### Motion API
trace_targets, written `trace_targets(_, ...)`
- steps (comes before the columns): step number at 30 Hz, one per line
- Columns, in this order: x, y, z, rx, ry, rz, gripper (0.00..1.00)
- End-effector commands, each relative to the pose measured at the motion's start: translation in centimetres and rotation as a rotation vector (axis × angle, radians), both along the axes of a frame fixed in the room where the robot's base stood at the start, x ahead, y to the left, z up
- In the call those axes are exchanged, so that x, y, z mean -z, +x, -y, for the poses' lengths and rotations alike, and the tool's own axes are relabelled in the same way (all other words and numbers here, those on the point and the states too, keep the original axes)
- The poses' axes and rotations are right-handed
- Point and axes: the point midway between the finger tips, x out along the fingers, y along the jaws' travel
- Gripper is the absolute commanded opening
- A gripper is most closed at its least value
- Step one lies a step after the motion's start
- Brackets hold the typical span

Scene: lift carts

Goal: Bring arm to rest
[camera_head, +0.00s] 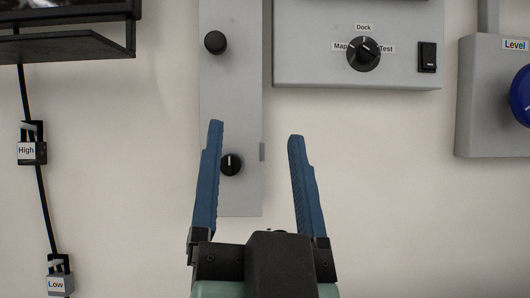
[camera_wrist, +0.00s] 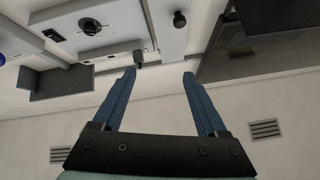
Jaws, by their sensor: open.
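My gripper (camera_head: 255,140) is in the lower middle of the head view, with two blue fingers pointing up and spread apart. It is open, with nothing between the fingers. In the head view the fingers overlap the lower part of a grey vertical panel (camera_head: 230,100) on the wall, close to a small black knob (camera_head: 231,164). I cannot tell how far the fingertips are from the wall. The wrist view shows the same open gripper (camera_wrist: 160,72), its fingers reaching toward the wall fittings.
A grey box with a Map, Dock and Test dial (camera_head: 363,54) and a black switch (camera_head: 428,57) is at upper right. A Level box (camera_head: 484,100) is at far right. High (camera_head: 32,152) and Low (camera_head: 59,284) tags hang on a cable at left. The wall at lower right is bare.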

Motion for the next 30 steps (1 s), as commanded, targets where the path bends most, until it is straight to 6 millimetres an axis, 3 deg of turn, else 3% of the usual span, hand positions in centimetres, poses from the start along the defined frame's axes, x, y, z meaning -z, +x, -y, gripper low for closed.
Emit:
trace_targets(1,-1.6,-1.3,0.1,0.073,-0.060,0.033,0.75)
trace_targets(3,-2.8,-2.5,0.3,0.159,-0.123,0.054,0.75)
trace_targets(6,-3.6,-3.3,0.5,0.226,-0.171,0.067,0.75)
trace_targets(16,-3.7,-3.4,0.6,0.240,-0.181,0.068,0.75)
trace_targets(20,-4.9,-3.4,0.6,0.240,-0.180,0.068,0.75)
trace_targets(23,-6.8,-3.4,0.6,0.240,-0.180,0.068,0.75)
trace_targets(30,-13.7,-3.4,0.5,0.238,-0.180,0.068,0.75)
